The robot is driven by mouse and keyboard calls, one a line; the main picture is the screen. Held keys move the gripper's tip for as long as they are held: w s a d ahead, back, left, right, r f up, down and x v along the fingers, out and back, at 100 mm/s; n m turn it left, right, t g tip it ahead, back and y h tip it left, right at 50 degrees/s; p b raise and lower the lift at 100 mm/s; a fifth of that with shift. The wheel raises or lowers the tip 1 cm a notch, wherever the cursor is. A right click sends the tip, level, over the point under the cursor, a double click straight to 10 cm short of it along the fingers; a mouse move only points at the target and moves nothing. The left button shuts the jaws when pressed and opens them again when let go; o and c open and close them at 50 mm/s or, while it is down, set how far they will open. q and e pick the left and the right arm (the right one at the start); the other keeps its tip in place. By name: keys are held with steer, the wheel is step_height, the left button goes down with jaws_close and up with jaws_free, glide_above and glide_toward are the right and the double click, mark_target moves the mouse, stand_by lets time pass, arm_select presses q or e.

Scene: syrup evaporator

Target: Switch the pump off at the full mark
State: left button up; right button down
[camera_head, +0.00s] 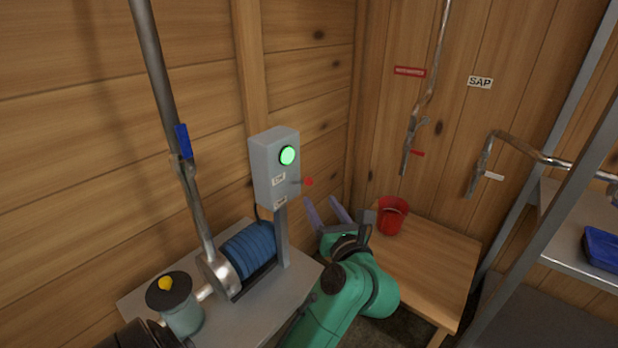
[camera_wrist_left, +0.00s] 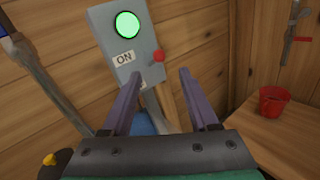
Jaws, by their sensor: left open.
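The grey pump switch box (camera_head: 272,170) stands on a post beside the blue pump motor (camera_head: 248,252). Its round green lamp (camera_head: 288,155) is lit. A short lever with a red knob (camera_head: 308,181) sticks out from its side, by a label reading ON in the left wrist view. My left gripper (camera_head: 327,212) is open and empty, just below and right of the knob. In the left wrist view the red knob (camera_wrist_left: 159,57) is ahead of the fingertips, between their lines and apart from both. No full mark can be made out. My right gripper is not in view.
A red bucket (camera_head: 392,215) stands on a wooden table (camera_head: 430,262) to the right. A steel pipe with a blue valve handle (camera_head: 183,140) rises at left. Wall taps and a metal shelf are right.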

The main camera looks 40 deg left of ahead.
mark_target(310, 184)
arm_select(q)
steer(key=p+x, duration=0.2)
steer(key=x, duration=0.8)
steer(key=shift+s+r+p, duration=0.1)
steer(key=shift+s+p, duration=0.05)
steer(key=shift+p, duration=0.15)
jaws_close()
stand_by(0.6)
